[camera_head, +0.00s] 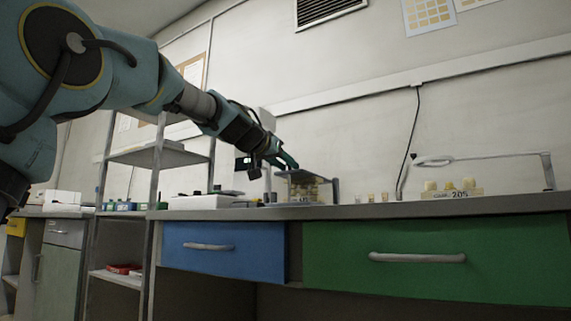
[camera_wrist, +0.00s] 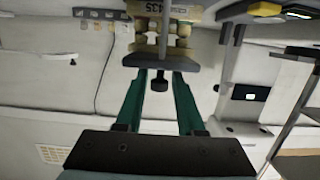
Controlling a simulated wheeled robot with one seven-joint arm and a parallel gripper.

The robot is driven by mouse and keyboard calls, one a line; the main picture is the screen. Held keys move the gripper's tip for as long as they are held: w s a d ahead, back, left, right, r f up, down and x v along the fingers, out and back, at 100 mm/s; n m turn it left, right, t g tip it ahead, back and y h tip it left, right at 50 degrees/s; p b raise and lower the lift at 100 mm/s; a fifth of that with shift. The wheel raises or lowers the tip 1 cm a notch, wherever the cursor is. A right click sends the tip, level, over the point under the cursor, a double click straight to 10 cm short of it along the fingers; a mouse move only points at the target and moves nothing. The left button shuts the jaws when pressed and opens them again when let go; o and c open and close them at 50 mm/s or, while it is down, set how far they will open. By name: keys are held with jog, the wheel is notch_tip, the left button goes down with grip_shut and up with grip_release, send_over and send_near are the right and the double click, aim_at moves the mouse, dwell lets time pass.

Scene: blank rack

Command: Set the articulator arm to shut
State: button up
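The articulator shows in the head view as a dark upper arm plate (camera_head: 308,175) over pale yellowish cast blocks (camera_head: 303,192) on the counter. In the wrist view the dark arm plate (camera_wrist: 165,62) lies across the top middle, with pale casts (camera_wrist: 148,28) beyond it and a dark knob (camera_wrist: 160,82) on its near side. My gripper (camera_head: 291,162) is just above and left of the arm in the head view. In the wrist view its two green fingers (camera_wrist: 160,78) are apart, one on each side of the knob, with visible gaps. Whether the fingertips touch the plate is unclear.
The counter (camera_head: 400,211) runs above a blue drawer (camera_head: 225,248) and a green drawer (camera_head: 440,258). Small pale casts (camera_head: 371,198) stand right of the articulator. More casts (camera_head: 450,186) stand under a white lamp arm (camera_head: 480,157). A metal shelf (camera_head: 155,155) stands at left.

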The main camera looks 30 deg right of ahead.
jog(key=shift+o, duration=0.8)
jog(key=shift+f, duration=0.25)
jog(key=shift+r, duration=0.15)
jog(key=b+v, duration=0.1)
jog(key=v, duration=0.9)
jog(key=shift+s+a, duration=0.2)
jog(key=shift+a, duration=0.15)
jog(key=shift+r, duration=0.15)
